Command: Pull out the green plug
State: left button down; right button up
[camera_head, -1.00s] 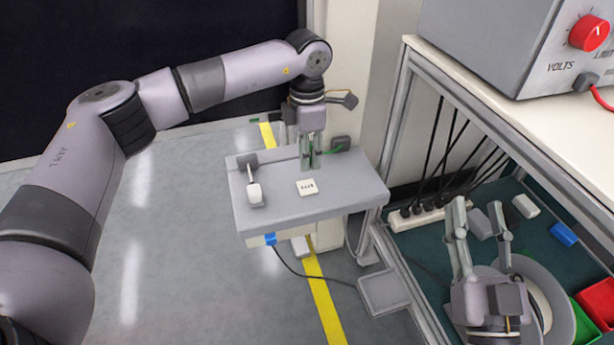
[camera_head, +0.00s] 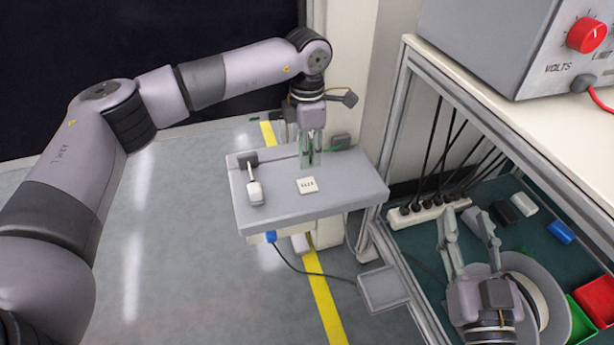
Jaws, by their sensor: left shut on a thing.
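My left gripper (camera_head: 311,162) points down at the back of the grey trolley top (camera_head: 345,192). It is shut on a small green thing, apparently the green plug (camera_head: 312,145), mostly hidden by the fingers. A bit of green (camera_head: 330,149) also shows just right of the fingers, beside a dark grey block (camera_head: 341,142). I cannot tell whether the plug is still seated. My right gripper (camera_head: 464,213) is open and empty, over the lower shelf of the bench at the right.
A lever with a white handle (camera_head: 255,192) and a white label tile (camera_head: 307,185) are on the trolley top. A power strip (camera_head: 428,212) with several black plugs, a cable reel (camera_head: 540,285), and red (camera_head: 598,301) and green bins are on the shelf. A grey power supply (camera_head: 500,45) stands above.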

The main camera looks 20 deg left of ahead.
jog(key=shift+f, duration=0.1)
pick_arm(q)
jog(key=shift+r+p, duration=0.1)
jog(key=shift+p, duration=1.15)
pick_arm(e)
notch_tip(320, 180, down, 11)
jog(key=s+d+g+h, duration=0.2)
jog(key=g, duration=0.4)
jog(key=shift+s+d+g, duration=0.15)
jog(key=shift+s+g, duration=0.15)
jog(key=shift+s, duration=0.1)
pick_arm(q)
jog(key=w+d, duration=0.5)
jog(key=d, duration=0.6)
jog(key=shift+w, duration=0.4)
pick_arm(e)
jog(key=shift+s+f, duration=0.15)
jog(key=shift+s, duration=0.05)
